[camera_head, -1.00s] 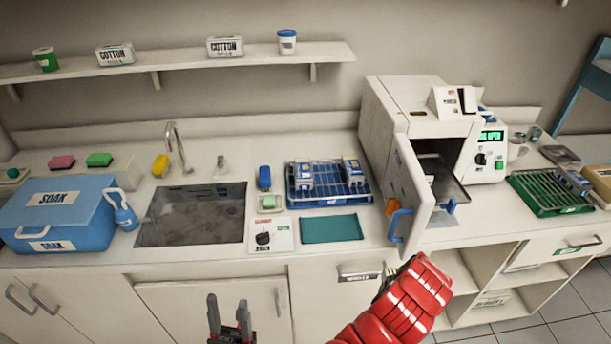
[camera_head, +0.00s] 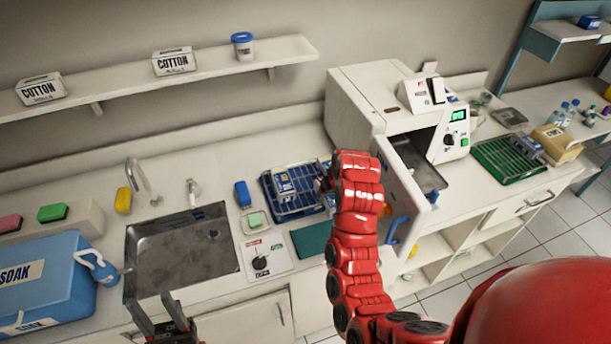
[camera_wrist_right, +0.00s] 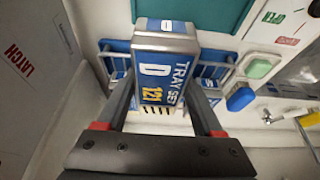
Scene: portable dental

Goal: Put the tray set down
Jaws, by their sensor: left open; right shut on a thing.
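My right gripper (camera_head: 326,190) is shut on a blue and silver tray set box (camera_wrist_right: 165,75) marked "TRAY SET D 121". In the head view that box is mostly hidden by my right arm. I cannot tell whether the box touches the rack. Another tray set box (camera_head: 285,184) sits on the rack's left part. My left gripper (camera_head: 162,318) is open and empty in front of the sink.
The sterilizer (camera_head: 362,105) stands right of the rack with its door (camera_head: 403,195) open. A teal mat (camera_head: 311,240) lies in front of the rack. A green rack (camera_head: 505,160) is further right. The sink (camera_head: 185,250) and blue soak box (camera_head: 45,285) are left.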

